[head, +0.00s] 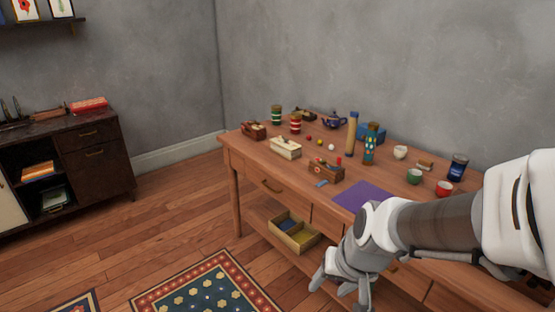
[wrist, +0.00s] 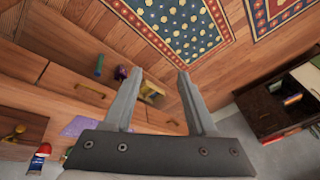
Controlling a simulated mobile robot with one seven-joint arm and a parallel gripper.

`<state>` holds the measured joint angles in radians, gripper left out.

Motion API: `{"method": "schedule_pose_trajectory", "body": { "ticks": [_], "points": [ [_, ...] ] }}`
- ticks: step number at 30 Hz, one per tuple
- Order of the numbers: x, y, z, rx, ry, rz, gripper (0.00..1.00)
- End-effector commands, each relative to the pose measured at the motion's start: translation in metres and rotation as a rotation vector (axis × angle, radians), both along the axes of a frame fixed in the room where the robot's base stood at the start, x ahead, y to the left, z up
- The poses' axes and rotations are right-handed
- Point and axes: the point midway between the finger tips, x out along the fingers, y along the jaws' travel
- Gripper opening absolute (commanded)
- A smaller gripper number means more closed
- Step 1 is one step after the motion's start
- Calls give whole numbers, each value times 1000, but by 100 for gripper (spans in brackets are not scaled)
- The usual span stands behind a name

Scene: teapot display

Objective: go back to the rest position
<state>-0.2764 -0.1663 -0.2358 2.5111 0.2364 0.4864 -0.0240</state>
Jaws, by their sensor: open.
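My gripper (head: 345,290) is at the lower right of the head view, low in front of the wooden table (head: 245,143). Its two fingers also show in the wrist view (wrist: 157,84); they stand apart with nothing between them. A blue teapot (head: 333,121) stands at the back of the table, well away from my gripper. A purple mat (head: 362,195) lies on the table's front part, behind my gripper and arm.
The table holds wooden boxes (head: 285,147), striped canisters (head: 276,115), a tall bottle (head: 352,133) and cups (head: 414,176). A tray (head: 293,234) sits on the lower shelf. A dark cabinet (head: 100,165) stands left. The floor between, with a patterned rug (head: 205,290), is free.

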Motion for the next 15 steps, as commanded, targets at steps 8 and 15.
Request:
{"method": "schedule_pose_trajectory", "body": {
  "ticks": [8, 15],
  "points": [
    [-33, -16, 74, -53, -110, 69, 57],
    [-69, -34, 115, -160, -176, 84, 57]
  ]
}}
